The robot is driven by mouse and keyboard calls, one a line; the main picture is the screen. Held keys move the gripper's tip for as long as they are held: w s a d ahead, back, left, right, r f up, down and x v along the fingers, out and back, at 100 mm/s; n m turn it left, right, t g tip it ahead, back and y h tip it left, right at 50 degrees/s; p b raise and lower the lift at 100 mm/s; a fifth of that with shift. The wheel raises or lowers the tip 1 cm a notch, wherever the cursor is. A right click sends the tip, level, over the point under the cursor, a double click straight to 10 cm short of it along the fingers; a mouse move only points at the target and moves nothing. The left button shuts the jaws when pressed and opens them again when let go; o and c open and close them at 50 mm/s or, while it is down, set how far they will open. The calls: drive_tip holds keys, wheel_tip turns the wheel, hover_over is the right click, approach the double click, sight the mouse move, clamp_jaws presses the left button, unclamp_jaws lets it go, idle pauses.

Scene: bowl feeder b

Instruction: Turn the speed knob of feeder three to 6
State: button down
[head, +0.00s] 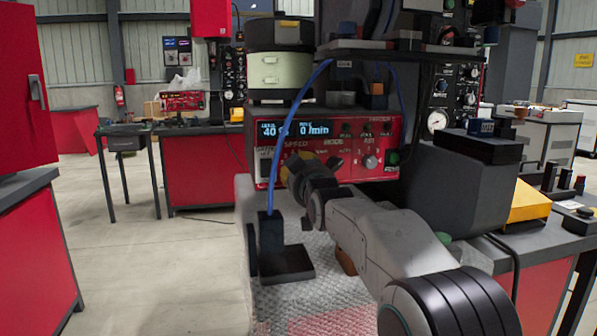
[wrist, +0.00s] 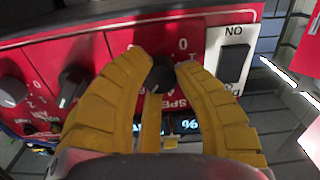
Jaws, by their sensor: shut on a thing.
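The red control panel (head: 350,128) of a bowl feeder faces me, with a lit display (head: 292,130) showing about 40 % and 0 /min. The black speed knob (wrist: 160,76) sits beneath the SPEED label, which appears upside down in the wrist view. My gripper (wrist: 163,62), with yellow fingers, is shut on this knob, one finger on each side. In the head view my gripper (head: 293,172) is at the panel's left part and hides the knob. I cannot read the knob's pointer setting or a feeder number.
Other knobs stand beside it: a neighbouring black knob (wrist: 70,82) and a grey-faced knob (head: 370,161). A rocker switch (wrist: 233,63) marked ON is close to my fingers. A blue hose (head: 277,150) rises from a black bracket (head: 286,262) left of my arm. Open floor lies left.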

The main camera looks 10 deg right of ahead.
drive_tip(key=shift+r+m, duration=0.15)
drive_tip(key=shift+m, duration=0.45)
drive_tip(key=c, duration=0.9)
unclamp_jaws()
drive_tip(key=s, duration=1.2)
